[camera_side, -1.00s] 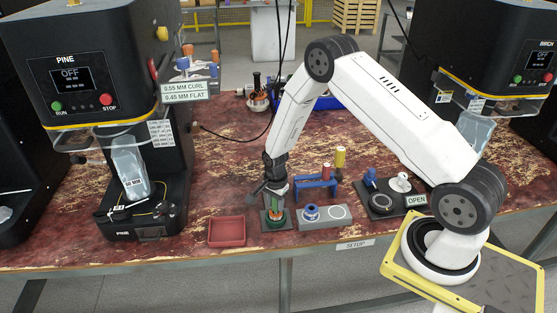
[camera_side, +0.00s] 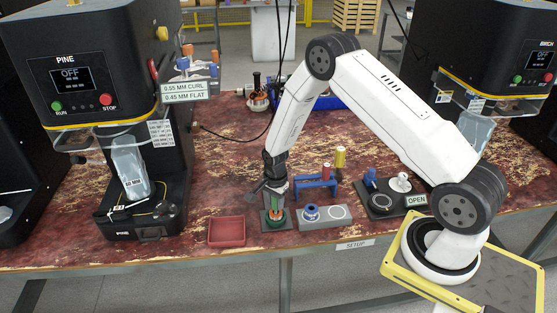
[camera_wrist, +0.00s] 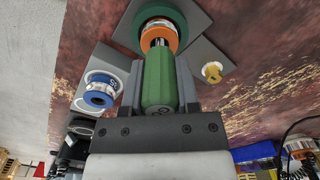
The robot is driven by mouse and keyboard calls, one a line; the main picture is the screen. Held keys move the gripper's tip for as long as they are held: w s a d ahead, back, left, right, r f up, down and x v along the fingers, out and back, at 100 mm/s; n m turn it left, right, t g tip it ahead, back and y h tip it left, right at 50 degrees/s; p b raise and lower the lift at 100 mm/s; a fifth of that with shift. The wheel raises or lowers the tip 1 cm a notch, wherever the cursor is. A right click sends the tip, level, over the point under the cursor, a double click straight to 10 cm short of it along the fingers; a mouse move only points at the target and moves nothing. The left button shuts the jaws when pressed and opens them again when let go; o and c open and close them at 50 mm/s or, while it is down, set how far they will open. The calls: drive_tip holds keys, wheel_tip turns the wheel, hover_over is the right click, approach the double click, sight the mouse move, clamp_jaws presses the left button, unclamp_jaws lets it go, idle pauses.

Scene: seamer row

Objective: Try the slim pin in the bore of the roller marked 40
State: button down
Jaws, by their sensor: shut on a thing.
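My gripper (camera_wrist: 159,88) is shut on the green handle of a pin (camera_wrist: 158,78). In the side view, my gripper (camera_side: 276,201) stands over the roller with the handle pointing down. The pin's short steel end (camera_wrist: 157,42) is at the bore of an orange-topped roller (camera_wrist: 150,27) with a green lower part. I cannot tell how deep the steel sits. The roller's own mark is not readable; it also shows in the side view (camera_side: 274,225). A blue and white roller (camera_wrist: 100,90) with a partly readable mark stands beside it, apart from the gripper.
The blue roller is on a grey plate (camera_side: 338,213) with an empty ring outline. A blue rack (camera_side: 318,183) with red and yellow pieces stands close behind. A red tray (camera_side: 227,231) is left, near the bench edge. An OPEN sign (camera_side: 416,200) and dark fixture are right.

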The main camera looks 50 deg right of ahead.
drive_tip(key=shift+r, duration=0.65)
drive_tip(key=shift+r, duration=0.35)
drive_tip(key=shift+r, duration=0.7)
drive_tip(key=shift+r, duration=0.55)
